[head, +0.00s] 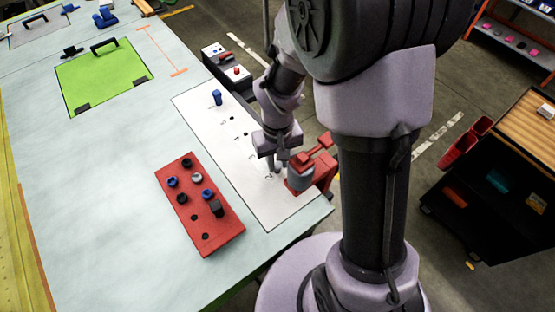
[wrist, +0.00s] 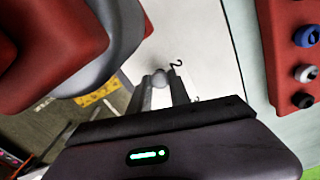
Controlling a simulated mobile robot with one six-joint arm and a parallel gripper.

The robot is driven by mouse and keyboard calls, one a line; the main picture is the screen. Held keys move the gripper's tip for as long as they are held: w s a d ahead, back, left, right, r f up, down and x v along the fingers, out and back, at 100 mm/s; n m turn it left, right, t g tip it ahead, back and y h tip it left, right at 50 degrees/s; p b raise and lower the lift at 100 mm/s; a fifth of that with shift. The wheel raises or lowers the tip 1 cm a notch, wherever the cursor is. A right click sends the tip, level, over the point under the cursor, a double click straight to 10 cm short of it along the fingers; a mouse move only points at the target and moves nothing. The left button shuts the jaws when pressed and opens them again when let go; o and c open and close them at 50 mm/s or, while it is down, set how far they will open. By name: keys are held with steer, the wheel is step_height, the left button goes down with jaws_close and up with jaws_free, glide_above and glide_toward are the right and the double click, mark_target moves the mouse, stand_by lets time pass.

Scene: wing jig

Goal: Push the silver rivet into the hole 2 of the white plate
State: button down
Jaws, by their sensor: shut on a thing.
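My gripper (head: 275,170) is low over the white plate (head: 281,207), near its right edge. In the wrist view my gripper (wrist: 161,84) is shut on a silver rivet (wrist: 160,77), whose rounded end shows between the fingertips.
A red and grey clamp-like tool (head: 303,178) stands close to my gripper's right. A red block (head: 222,235) with several black, blue and grey rivets lies left of the plate. A blue rivet (head: 217,97) stands at the plate's far end. A green panel (head: 105,75) lies farther back.

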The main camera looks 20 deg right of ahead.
steer(key=shift+f+b, duration=0.55)
steer(key=shift+f, duration=0.2)
steer(key=c, duration=1.1)
jaws_free()
step_height(320, 180, up, 18)
steer(key=p, duration=0.4)
steer(key=shift+f, duration=0.2)
step_height(320, 180, up, 7)
steer(key=p, duration=0.6)
steer(key=shift+p, duration=0.35)
